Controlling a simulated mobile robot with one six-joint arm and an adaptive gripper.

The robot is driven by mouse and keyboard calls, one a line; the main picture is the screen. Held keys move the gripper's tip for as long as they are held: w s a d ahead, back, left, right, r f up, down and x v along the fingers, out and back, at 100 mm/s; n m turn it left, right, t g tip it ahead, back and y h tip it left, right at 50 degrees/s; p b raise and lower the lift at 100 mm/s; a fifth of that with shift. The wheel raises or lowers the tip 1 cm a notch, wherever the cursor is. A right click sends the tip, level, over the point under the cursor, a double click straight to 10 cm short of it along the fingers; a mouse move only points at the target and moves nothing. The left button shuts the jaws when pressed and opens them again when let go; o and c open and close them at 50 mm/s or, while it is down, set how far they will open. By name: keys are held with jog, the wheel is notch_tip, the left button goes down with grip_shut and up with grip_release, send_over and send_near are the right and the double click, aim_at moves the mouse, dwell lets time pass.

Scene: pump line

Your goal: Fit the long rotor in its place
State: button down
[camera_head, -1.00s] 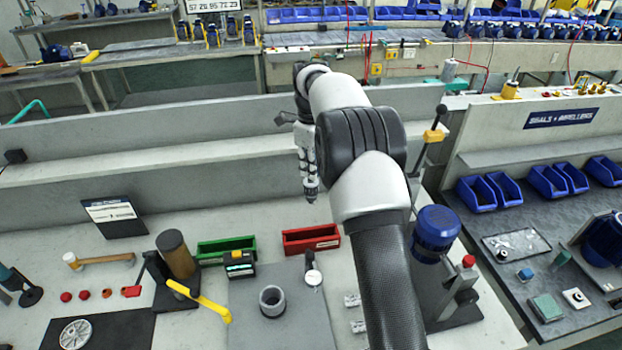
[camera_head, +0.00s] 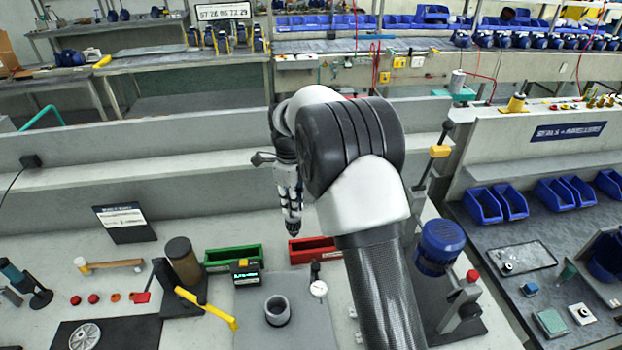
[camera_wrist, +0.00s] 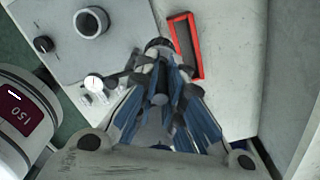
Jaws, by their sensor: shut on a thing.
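My gripper (camera_head: 289,195) hangs pointing down above the bench, just left of and behind the red bin in the head view. In the wrist view my gripper (camera_wrist: 160,95) is shut on a slim part with a dark end, which I take for the long rotor (camera_wrist: 158,45). The fingers hide most of it. Its dark lower end (camera_head: 293,232) shows below the fingers in the head view. A grey hollow ring-shaped housing (camera_head: 277,312) stands upright on a grey plate in front. The housing (camera_wrist: 91,22) also shows at upper left in the wrist view, apart from my gripper.
A red bin (camera_head: 297,256) and a green bin (camera_head: 209,264) stand behind the plate (camera_head: 250,328). A dial gauge (camera_head: 319,289) lies right of the housing. A yellow-handled lever (camera_head: 215,312) is at left. A blue-topped press (camera_head: 438,243) stands right of my arm.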

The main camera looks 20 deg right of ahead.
jog(key=s+a+f+n, duration=0.1)
jog(key=s+a+f, duration=0.3)
jog(key=s, duration=0.3)
jog(key=s+a+f+n, duration=0.2)
jog(key=s+a+f, duration=0.2)
jog(key=s+a, duration=0.2)
jog(key=shift+s+f+b, duration=0.35)
jog(key=shift+s+b, duration=0.05)
jog(key=shift+f+b, duration=1.25)
jog(key=shift+f, duration=0.5)
dwell(2.2)
jog(key=shift+f+b, duration=0.75)
jog(key=shift+f, duration=0.4)
jog(key=c, duration=1.6)
grip_release()
jog(key=shift+c, duration=0.2)
